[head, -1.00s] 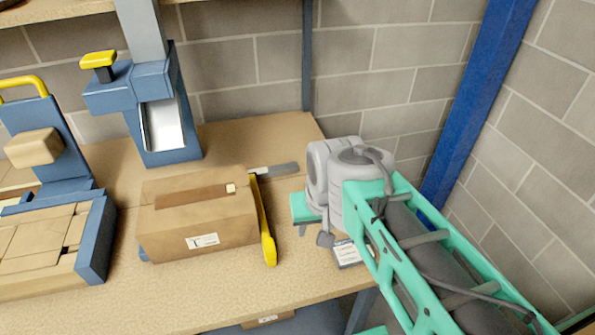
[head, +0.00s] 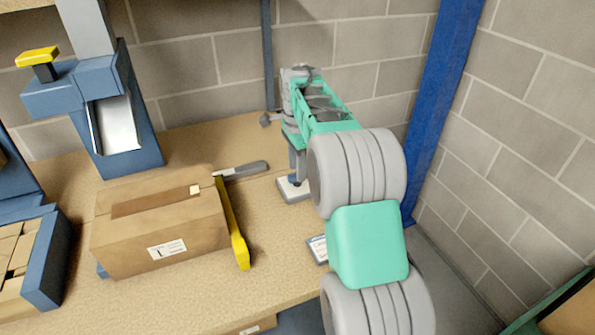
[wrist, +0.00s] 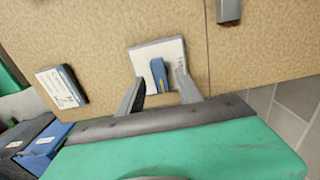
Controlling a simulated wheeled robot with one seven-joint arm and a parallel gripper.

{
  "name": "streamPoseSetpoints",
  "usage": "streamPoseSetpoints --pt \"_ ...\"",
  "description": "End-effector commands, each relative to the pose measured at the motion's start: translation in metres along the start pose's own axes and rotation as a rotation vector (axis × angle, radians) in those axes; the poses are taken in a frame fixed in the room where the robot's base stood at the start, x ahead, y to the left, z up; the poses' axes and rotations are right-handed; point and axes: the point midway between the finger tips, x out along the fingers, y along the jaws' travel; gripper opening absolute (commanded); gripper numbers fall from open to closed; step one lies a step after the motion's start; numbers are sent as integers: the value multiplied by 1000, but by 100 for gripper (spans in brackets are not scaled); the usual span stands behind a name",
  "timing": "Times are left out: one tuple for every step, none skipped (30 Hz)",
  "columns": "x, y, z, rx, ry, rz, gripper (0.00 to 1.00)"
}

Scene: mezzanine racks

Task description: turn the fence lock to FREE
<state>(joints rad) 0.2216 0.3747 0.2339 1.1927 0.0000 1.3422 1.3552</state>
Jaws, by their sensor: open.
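Small dark lettering at the plate's right side is too small to read. My gripper (wrist: 160,84) is open, with one finger on each side of the lever and gaps visible beside it. In the head view the plate (head: 284,189) lies on the bench below my gripper (head: 297,171); the lever is mostly hidden there.
A cardboard box (head: 160,225) sits left of the plate, with a yellow bar (head: 233,225) along its side and a grey bar (head: 243,171) behind. A small printed card (head: 318,248) lies nearer the bench's front. A blue post (head: 440,110) and block walls stand close on the right.

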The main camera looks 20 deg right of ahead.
Motion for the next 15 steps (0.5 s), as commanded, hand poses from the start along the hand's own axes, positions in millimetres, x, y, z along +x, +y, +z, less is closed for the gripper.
streamPoseSetpoints --pt "6 0 0 0 0 1 42" --pt "9 0 0 0 0 1 42" --pt "12 0 0 0 0 0 42" --pt "14 0 0 -1 0 0 42" --pt "15 0 0 -1 0 -1 42" --pt "15 0 0 -1 0 -1 42" --pt "15 0 0 -1 0 -1 42" --pt "15 0 0 -1 0 -1 42" --pt "15 0 0 -1 0 -1 42" --pt "15 0 0 -1 0 -1 42" --pt "15 0 0 -1 0 -1 42" --pt "15 0 0 -2 0 -1 39" --pt "15 0 0 -2 0 -2 37" --pt "15 0 0 -2 0 -2 34" --pt "15 0 0 -2 0 -2 31"
